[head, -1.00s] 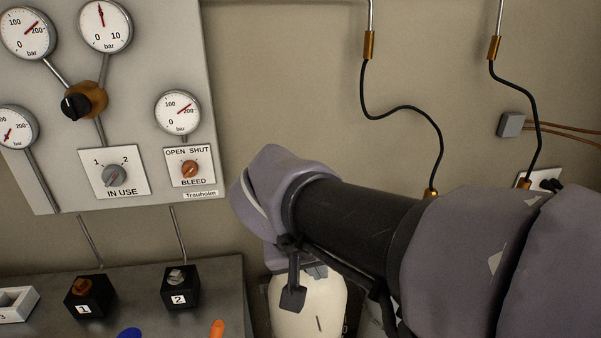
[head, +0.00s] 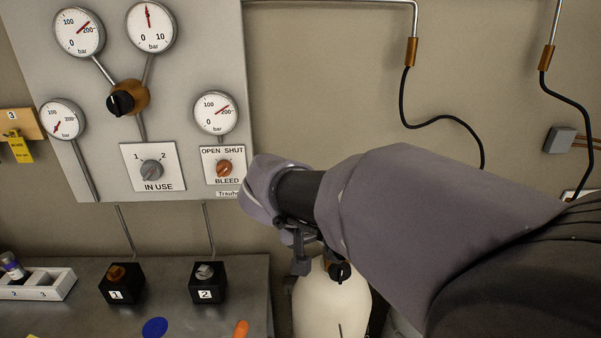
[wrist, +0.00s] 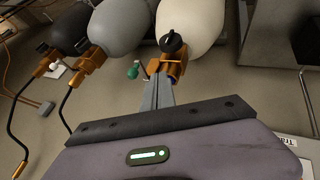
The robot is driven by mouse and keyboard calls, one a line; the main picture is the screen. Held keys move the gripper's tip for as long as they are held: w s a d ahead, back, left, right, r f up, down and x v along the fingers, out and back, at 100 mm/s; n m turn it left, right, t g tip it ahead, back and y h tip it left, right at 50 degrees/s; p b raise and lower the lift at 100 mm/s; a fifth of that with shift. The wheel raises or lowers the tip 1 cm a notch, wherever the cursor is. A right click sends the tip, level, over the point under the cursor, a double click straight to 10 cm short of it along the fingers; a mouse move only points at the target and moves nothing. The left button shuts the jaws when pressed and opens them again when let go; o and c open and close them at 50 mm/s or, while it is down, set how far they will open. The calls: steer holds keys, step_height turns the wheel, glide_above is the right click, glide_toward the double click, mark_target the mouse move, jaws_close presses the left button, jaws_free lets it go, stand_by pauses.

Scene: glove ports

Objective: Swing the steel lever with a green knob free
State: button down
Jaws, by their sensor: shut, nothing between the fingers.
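The steel lever with a green knob shows small in the wrist view; its green knob (wrist: 133,72) is just left of my gripper's fingertips. The lever's thin steel arm runs toward the brass valve (wrist: 176,68) of the cream cylinder (wrist: 192,25). My gripper (wrist: 160,80) is shut and empty, its tips close to the valve; I cannot tell whether they touch the lever. In the head view my gripper (head: 301,262) hangs beside the cream cylinder (head: 330,305) and its black-knobbed valve (head: 340,271). The green knob is not visible there.
The gauge panel (head: 200,70) is on the wall left of my arm. Below it, a steel bench (head: 180,275) carries black blocks and a white tray (head: 60,285).

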steer(key=w+d+f+b, duration=0.1)
steer(key=w+d+f, duration=0.1)
steer(key=d, duration=0.3)
steer(key=shift+f, duration=0.2)
stand_by(0.3)
